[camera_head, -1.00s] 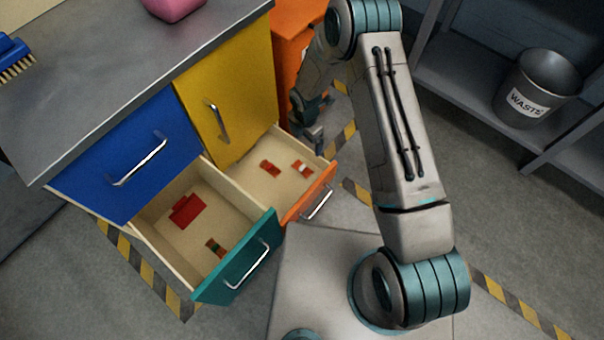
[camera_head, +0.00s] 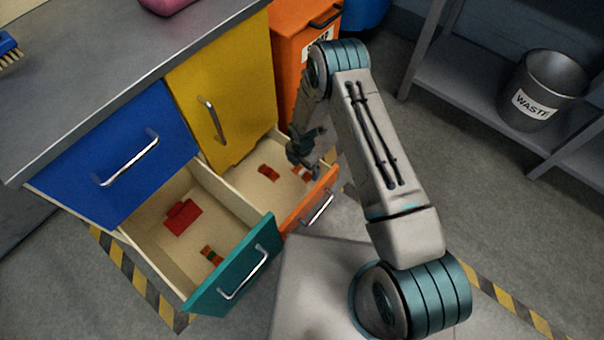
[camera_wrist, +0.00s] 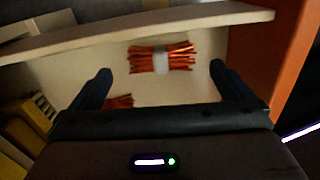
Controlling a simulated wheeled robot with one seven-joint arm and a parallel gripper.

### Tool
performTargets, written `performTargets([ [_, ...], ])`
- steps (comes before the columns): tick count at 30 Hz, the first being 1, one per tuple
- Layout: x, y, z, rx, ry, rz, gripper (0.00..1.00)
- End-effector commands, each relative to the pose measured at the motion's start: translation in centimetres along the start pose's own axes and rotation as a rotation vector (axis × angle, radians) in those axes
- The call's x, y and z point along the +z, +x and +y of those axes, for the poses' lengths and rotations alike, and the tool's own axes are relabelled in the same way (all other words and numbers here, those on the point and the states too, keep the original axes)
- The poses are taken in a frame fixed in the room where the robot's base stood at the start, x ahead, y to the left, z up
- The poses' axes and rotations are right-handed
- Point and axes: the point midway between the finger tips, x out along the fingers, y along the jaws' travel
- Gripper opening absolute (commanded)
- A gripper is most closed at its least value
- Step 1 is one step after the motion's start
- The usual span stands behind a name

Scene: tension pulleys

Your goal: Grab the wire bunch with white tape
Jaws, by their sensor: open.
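The orange wire bunch with white tape (camera_wrist: 161,59) lies on the floor of the open orange-fronted drawer (camera_head: 312,204). In the wrist view it lies across the picture, ahead of and between my fingertips. In the head view it shows in part (camera_head: 301,174) at the drawer's right side, beside my gripper. My gripper (camera_wrist: 160,80) is open and empty, over the drawer, and is also in the head view (camera_head: 309,160).
The teal-fronted drawer (camera_head: 238,268) is open on the left, holding a red object (camera_head: 182,217) and another bunch (camera_head: 211,254). The drawer walls and the yellow cabinet door (camera_head: 222,90) stand close to my gripper. An orange bin (camera_head: 293,48) stands behind.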

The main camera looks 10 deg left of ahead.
Motion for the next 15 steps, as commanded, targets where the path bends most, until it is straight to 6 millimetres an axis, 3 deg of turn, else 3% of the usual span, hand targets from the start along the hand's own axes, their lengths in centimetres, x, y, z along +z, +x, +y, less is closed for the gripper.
performTargets([
  [1,0.0,1.3,-0.1,-0.001,0.0,0.0,1.0],
  [6,-0.1,3.5,-0.1,0.0,0.0,0.0,1.0],
  [13,0.0,3.5,-0.1,0.001,-0.001,0.0,1.0],
  [14,0.0,3.5,-0.1,0.0,-0.001,0.0,0.97],
  [15,-0.1,3.5,-0.1,0.0,-0.001,0.0,0.86],
])
